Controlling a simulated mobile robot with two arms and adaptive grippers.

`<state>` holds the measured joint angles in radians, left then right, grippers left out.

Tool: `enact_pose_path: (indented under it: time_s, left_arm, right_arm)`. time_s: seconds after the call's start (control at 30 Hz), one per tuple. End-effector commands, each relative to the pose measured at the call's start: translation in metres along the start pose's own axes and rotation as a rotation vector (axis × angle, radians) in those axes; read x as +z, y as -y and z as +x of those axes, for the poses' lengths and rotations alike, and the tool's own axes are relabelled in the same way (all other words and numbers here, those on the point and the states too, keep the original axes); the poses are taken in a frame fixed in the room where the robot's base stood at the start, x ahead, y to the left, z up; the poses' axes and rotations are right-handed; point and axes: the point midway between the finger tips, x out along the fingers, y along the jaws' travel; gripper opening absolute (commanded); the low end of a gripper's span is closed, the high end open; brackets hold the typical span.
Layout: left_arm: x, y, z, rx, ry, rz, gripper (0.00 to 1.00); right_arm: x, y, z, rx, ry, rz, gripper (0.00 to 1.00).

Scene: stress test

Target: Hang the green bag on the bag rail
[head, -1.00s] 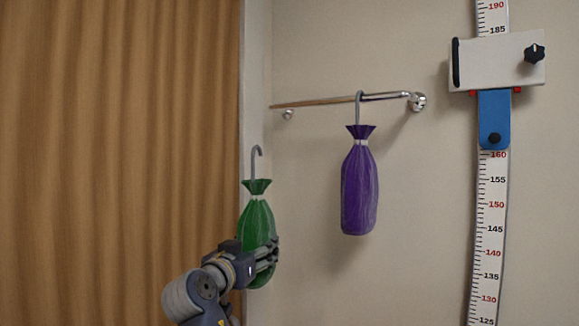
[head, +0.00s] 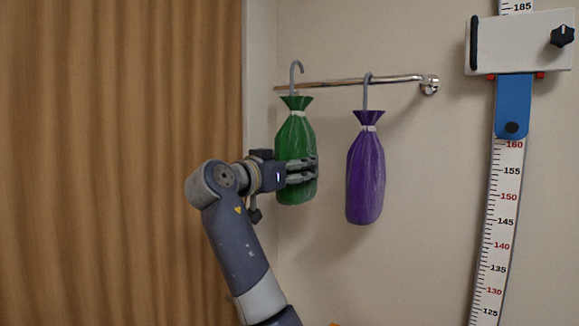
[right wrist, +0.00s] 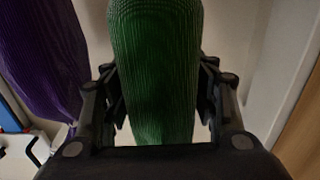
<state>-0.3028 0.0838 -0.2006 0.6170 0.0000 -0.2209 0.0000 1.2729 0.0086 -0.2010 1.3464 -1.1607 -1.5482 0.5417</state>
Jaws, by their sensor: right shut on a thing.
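The green bag (head: 295,139) is upright, with a grey hook at its top. My right gripper (head: 302,170) is shut on its lower body. The right wrist view shows the green bag (right wrist: 156,65) between the two fingers (right wrist: 160,105). The bag rail (head: 335,83) is a metal bar on the wall. The bag's hook rises above the rail's left part in the head view; I cannot tell whether it touches the rail or is in front of it. My left gripper is not in view.
A purple bag (head: 366,168) hangs by its hook from the rail, right of the green bag with a small gap. It also shows in the right wrist view (right wrist: 45,60). A brown curtain (head: 120,160) is at the left. A height scale (head: 504,190) stands at the right.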

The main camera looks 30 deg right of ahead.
Motion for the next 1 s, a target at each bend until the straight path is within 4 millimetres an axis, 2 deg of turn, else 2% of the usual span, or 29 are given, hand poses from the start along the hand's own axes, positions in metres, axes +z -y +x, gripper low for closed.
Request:
enact_pose_path:
  time_s: [0.7, 0.8, 1.0]
  left_arm:
    - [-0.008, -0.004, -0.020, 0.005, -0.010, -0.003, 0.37]
    - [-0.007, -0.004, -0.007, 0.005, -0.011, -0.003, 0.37]
    - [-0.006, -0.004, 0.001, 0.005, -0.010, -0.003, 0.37]
  right_arm:
    - [-0.002, -0.002, 0.058, 0.000, -0.001, 0.000, 0.26]
    - [0.013, -0.001, 0.056, -0.002, 0.000, 0.000, 0.26]
    - [0.023, -0.001, 0.056, -0.002, -0.001, 0.000, 0.26]
